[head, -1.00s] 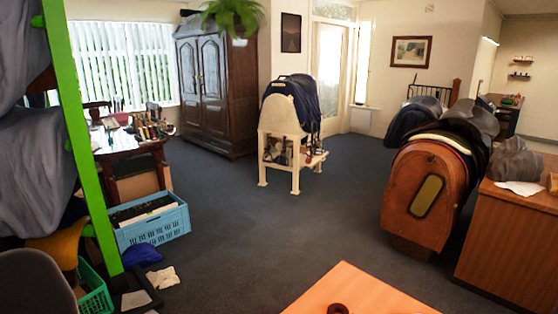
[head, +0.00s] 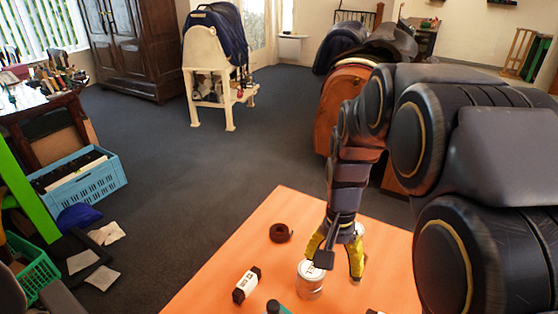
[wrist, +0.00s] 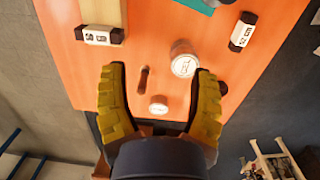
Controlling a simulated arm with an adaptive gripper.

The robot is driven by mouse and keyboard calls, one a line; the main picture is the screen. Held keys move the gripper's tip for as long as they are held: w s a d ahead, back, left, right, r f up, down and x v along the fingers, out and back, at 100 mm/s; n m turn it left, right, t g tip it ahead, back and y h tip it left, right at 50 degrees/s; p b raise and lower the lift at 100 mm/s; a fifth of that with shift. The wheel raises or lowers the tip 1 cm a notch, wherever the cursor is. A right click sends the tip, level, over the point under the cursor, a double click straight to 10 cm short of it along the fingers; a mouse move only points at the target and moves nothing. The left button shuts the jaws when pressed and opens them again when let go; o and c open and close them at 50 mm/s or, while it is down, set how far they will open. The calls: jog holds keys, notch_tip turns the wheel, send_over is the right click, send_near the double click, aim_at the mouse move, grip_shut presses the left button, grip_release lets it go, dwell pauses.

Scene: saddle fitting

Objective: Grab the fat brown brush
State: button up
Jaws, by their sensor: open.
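A short, dark brown, elongated thing (wrist: 143,82), which looks like the brown brush, lies on the orange table in the wrist view. It lies between my gripper's two fingers, nearer the left one, and apart from both as far as I can tell. I cannot make out bristles. In the head view it does not show clearly; my gripper and arm cover that part of the table. My gripper (head: 337,264) points down over the table with its yellow fingers spread. The wrist view also shows my gripper (wrist: 160,72) open and empty.
A white-lidded jar (head: 310,279) stands close beside a finger; a small round white-topped thing (wrist: 158,104) is near the brush. A dark brown coil (head: 281,232), a black-and-white block (head: 246,285) and a green-topped thing (head: 278,308) are on the table. Another black-and-white block (wrist: 97,36) lies left.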

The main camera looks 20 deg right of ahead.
jog(key=w+d+f+m, duration=0.3)
jog(key=w+d+f, duration=0.2)
jog(key=d, duration=0.1)
jog(key=m, duration=0.5)
send_over(356, 282)
jog(key=w, duration=0.1)
jog(key=shift+t, duration=0.4)
jog(key=f, duration=0.8)
jog(key=shift+w+d, duration=0.1)
jog(key=shift+d, duration=0.1)
jog(key=shift+d+f, duration=0.1)
jog(key=shift+f, duration=0.2)
notch_tip(356, 282, down, 7)
jog(key=shift+f, duration=0.15)
grip_shut()
